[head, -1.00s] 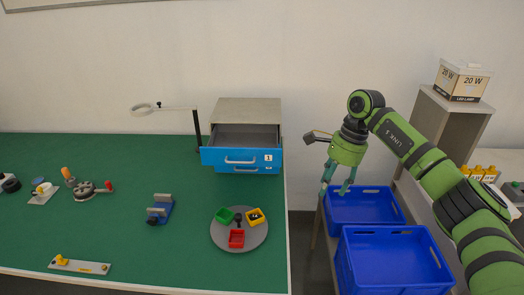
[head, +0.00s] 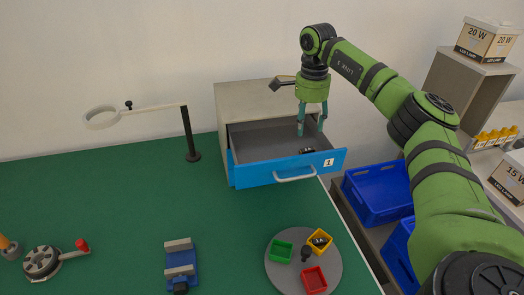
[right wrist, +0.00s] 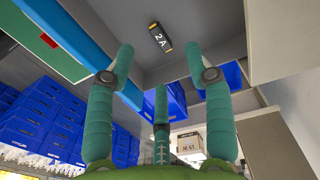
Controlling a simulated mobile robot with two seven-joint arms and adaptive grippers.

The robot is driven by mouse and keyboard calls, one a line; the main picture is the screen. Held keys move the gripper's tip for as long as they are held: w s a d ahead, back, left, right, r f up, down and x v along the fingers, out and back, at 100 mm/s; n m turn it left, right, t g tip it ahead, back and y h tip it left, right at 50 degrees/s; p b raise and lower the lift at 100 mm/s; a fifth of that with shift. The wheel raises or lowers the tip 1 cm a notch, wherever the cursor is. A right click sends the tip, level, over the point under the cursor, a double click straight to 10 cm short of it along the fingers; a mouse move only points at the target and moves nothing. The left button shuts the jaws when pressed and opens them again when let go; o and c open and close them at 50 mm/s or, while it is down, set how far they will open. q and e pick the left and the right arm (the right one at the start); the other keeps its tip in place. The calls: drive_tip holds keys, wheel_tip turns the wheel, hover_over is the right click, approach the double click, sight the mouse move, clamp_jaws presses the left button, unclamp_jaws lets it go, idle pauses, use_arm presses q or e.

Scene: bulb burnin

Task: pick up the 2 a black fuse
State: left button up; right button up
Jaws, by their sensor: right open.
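The 2 A fuse is a small black block (right wrist: 159,38) with "2A" in white and pale-yellow ends. In the right wrist view it lies on the grey drawer floor, ahead of and between my fingertips. In the head view the fuse (head: 306,151) is a small dark shape inside the open blue-fronted drawer (head: 253,176) marked 1. My right gripper (head: 311,130) is open and empty, pointing down over the drawer's right part. Its spread teal fingers also show in the right wrist view (right wrist: 160,62), apart from the fuse. My left gripper is out of view.
A magnifier lamp (head: 188,135) stands left of the cabinet (head: 250,97). A round grey tray (head: 290,284) with small coloured bins is in front. Blue crates (head: 376,195) stand to the right.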

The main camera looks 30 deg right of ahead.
sight(309, 150)
drive_tip(key=shift+d+f+b, duration=0.15)
drive_tip(key=shift+f+b, duration=0.2)
drive_tip(key=shift+f, duration=0.5)
drive_tip(key=shift+s+d+f, duration=0.1)
drive_tip(key=shift+s+d, duration=0.15)
drive_tip(key=shift+s, duration=0.3)
drive_tip(key=shift+s+d+f, duration=0.1)
drive_tip(key=shift+s+d, duration=0.15)
drive_tip(key=shift+s, duration=0.25)
drive_tip(key=shift+a+f+p, duration=0.1)
drive_tip(key=shift+f+p, duration=0.6)
drive_tip(key=shift+f, duration=0.05)
drive_tip(key=f, duration=0.1)
drive_tip(key=f+p, duration=0.1)
drive_tip(key=shift+w+a+f, duration=0.2)
drive_tip(key=shift+w+f, duration=0.2)
drive_tip(key=shift+s+d+f+p, duration=0.1)
drive_tip(key=shift+f+p, duration=0.25)
drive_tip(key=shift+f, duration=0.55)
drive_tip(key=shift+c, duration=0.8)
drive_tip(key=c, duration=0.8)
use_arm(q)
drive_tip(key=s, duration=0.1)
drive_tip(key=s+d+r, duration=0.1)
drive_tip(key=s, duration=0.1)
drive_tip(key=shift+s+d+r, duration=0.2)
use_arm(e)
drive_tip(key=shift+o, duration=0.2)
